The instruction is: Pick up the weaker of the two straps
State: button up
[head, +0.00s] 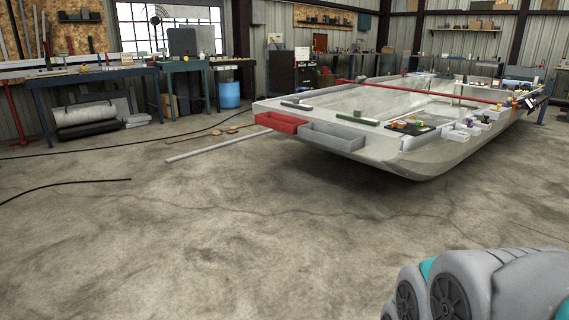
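The bare hull (447,156) stands right of centre, several steps away across the floor. I cannot make out either of the two straps for certain; the things on the hull are too small to tell apart. A dark mat (425,130) on its near deck bears several small coloured items, with orange, green and purple among them. A grey arm part of mine with teal patches fills the lower right corner. My gripper is not in view.
A red tray (281,122) and a grey tray (333,136) sit at the hull's near end. White bins (459,132) line its right side. A long red bar (430,91) crosses it. A pale beam (217,146) and dark cables lie on the floor. The near concrete floor (200,240) is clear.

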aim_at(295, 104)
jog(key=i+j, duration=0.1)
jog(key=i, duration=2.75)
